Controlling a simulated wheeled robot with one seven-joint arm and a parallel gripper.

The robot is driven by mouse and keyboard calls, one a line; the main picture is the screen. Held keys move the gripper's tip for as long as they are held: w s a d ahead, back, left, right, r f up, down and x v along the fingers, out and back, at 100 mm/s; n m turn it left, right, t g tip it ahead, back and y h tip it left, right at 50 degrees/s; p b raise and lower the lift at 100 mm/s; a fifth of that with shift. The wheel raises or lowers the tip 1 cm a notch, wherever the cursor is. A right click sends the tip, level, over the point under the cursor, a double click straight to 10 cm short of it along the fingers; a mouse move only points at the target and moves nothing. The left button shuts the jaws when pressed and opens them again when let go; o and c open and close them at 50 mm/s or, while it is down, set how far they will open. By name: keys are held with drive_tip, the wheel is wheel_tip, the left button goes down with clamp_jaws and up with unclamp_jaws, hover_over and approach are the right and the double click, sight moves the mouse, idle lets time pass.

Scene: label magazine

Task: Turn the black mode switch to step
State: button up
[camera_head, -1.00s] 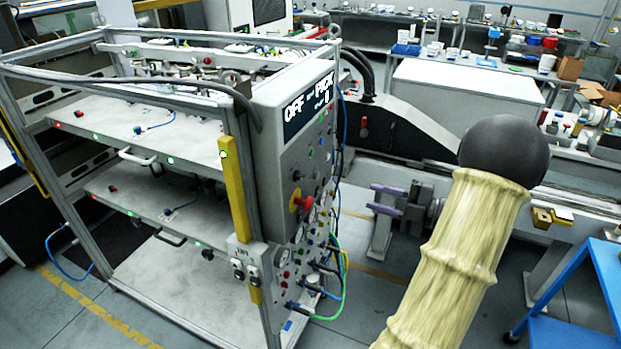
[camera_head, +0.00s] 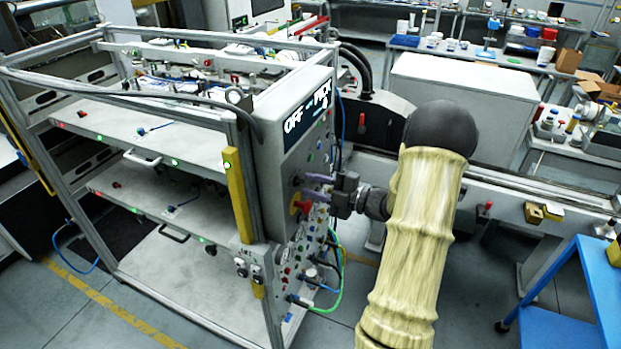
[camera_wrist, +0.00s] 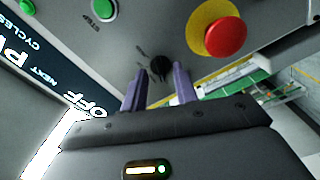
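The black mode switch (camera_wrist: 160,67) is a small round knob on the grey control panel (camera_wrist: 120,50) in the wrist view. My gripper (camera_wrist: 159,84) has two purple fingers, spread apart and pointing at the panel, with the knob showing between and just beyond their tips. Nothing is held, and I cannot tell whether the fingers reach around the knob.
A red mushroom button on a yellow disc (camera_wrist: 224,37) sits right of the switch. Green buttons (camera_wrist: 104,9) are at upper left, one near a STEP label. Cables (camera_head: 338,270) hang below on the panel. A blue cart (camera_head: 570,285) stands at the right.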

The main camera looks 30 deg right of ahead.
drive_tip(key=shift+w+a, duration=0.4)
drive_tip(key=shift+w, duration=0.15)
clamp_jaws()
